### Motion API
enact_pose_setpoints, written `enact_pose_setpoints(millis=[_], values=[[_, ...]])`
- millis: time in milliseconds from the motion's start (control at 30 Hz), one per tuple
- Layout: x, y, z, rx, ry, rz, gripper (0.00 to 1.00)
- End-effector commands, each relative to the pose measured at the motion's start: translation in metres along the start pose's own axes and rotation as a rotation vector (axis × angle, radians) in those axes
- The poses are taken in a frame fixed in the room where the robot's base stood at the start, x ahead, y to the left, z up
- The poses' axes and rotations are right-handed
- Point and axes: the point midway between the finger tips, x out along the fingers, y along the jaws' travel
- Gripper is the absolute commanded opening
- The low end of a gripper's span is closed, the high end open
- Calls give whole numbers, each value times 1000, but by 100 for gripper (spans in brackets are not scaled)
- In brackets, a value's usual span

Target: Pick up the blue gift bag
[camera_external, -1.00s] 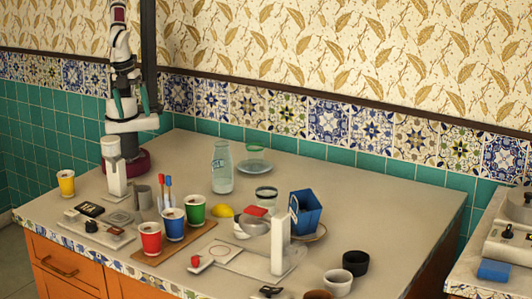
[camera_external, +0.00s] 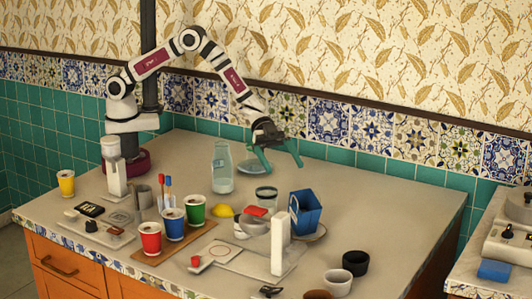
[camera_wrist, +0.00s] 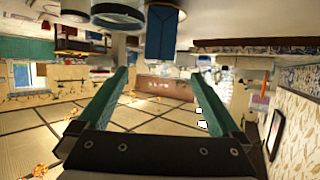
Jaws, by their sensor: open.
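The blue gift bag (camera_external: 306,212) stands on a saucer (camera_external: 324,234) toward the right of the counter, beside the white kitchen scale. It also shows at the top middle of the wrist view (camera_wrist: 162,34), beyond the fingertips. My gripper (camera_external: 284,168) is open and empty, with its green fingers spread. In the external view it hangs in the air above and to the left of the bag, apart from it. Both fingers show in the wrist view (camera_wrist: 160,73), with nothing between them.
A glass bottle (camera_external: 222,168) stands left of my gripper, and a glass jar (camera_external: 266,195) stands left of the bag. The white scale (camera_external: 280,243) rises close in front of the bag. Dark and grey cups (camera_external: 355,263) stand front right. The counter behind the bag is clear.

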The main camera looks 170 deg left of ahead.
Motion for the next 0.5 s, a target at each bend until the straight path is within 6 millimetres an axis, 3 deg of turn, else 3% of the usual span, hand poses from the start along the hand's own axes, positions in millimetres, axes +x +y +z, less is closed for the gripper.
enact_pose_setpoints(millis=[200, 500], values=[[64, 4, 0, 1, 0, 7, 100], [104, 3, -4, 2, 0, 8, 100]])
